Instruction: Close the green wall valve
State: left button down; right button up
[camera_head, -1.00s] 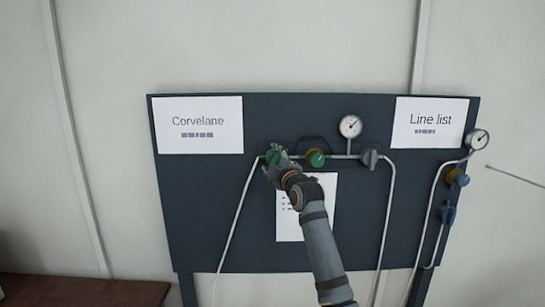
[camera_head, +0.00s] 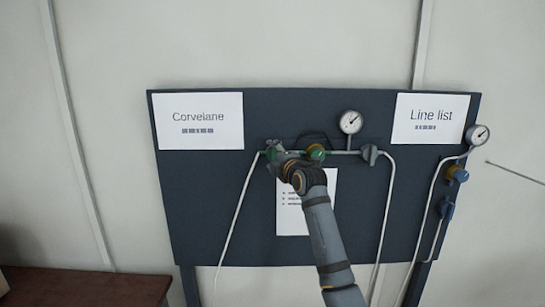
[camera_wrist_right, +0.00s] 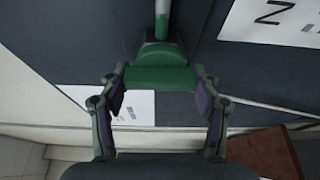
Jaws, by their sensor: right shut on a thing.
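The green wall valve (camera_wrist_right: 160,78) shows in the wrist view as a green handle at the end of a pale pipe, between my fingers. In the head view it sits at the left end of the horizontal pipe on the dark board, mostly hidden behind my right gripper (camera_head: 278,157). In the wrist view my right gripper (camera_wrist_right: 160,92) has one finger at each end of the green handle and is shut on it. My left gripper is not in view.
Just right is another valve with a green and orange knob (camera_head: 316,153), then a grey-blue valve (camera_head: 370,154) and a gauge (camera_head: 350,122). A yellow-and-blue valve (camera_head: 457,174) is at the board's right edge. A brown tabletop (camera_head: 85,288) is at lower left.

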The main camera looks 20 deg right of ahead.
jog(key=shift+f, duration=0.1)
jog(key=o, duration=1.2)
jog(key=shift+c, duration=0.2)
jog(key=s+d, duration=0.1)
jog(key=s, duration=1.1)
jog(key=shift+d, duration=0.2)
jog(key=shift+w, duration=0.1)
